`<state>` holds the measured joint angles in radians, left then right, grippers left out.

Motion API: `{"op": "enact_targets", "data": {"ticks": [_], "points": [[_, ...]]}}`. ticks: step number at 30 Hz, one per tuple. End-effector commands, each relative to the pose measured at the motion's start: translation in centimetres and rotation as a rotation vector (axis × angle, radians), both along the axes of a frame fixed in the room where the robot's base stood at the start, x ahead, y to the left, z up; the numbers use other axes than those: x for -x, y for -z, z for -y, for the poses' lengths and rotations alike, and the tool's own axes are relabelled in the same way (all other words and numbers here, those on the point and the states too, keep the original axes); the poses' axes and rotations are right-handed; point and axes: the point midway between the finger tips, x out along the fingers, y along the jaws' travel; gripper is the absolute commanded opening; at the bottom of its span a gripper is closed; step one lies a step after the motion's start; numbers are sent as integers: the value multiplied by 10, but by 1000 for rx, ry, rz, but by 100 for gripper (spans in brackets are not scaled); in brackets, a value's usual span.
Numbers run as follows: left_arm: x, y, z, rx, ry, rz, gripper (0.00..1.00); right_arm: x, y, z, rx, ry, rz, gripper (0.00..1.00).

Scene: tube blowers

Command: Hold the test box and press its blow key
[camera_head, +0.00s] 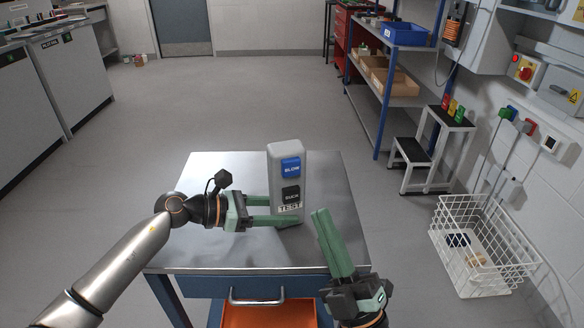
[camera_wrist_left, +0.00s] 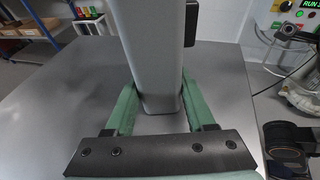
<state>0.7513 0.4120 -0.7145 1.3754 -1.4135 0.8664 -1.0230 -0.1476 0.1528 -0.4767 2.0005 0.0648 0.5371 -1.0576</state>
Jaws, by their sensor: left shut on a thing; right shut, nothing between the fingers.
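The grey test box (camera_head: 287,155) stands upright on the metal table. Its blue BLOW key (camera_head: 291,167) is near the top of the front face, with a black key (camera_head: 291,194) and a TEST label below. My left gripper (camera_head: 287,211) is shut on the lower part of the box. In the left wrist view its green fingers (camera_wrist_left: 156,108) lie on either side of the box (camera_wrist_left: 155,60). My right gripper (camera_head: 322,214) is shut and empty, in front and to the right of the box, its fingers pointing up and forward, apart from the keys.
The metal table (camera_head: 210,252) has bare room around the box. To the right are a white wire basket (camera_head: 482,245), a step stool (camera_head: 428,150) and shelves with a blue bin (camera_head: 405,33).

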Motion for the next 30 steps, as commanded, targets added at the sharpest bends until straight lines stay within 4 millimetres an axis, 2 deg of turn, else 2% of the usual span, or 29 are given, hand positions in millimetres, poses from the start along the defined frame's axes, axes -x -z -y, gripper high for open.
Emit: {"op": "enact_targets", "data": {"ticks": [17,30], "points": [[0,0,0,0,-1,0,0,-8,-4,-4,-2,14,18,0],[0,0,0,0,-1,0,0,-63,-4,-21,0,14,18,0]]}}
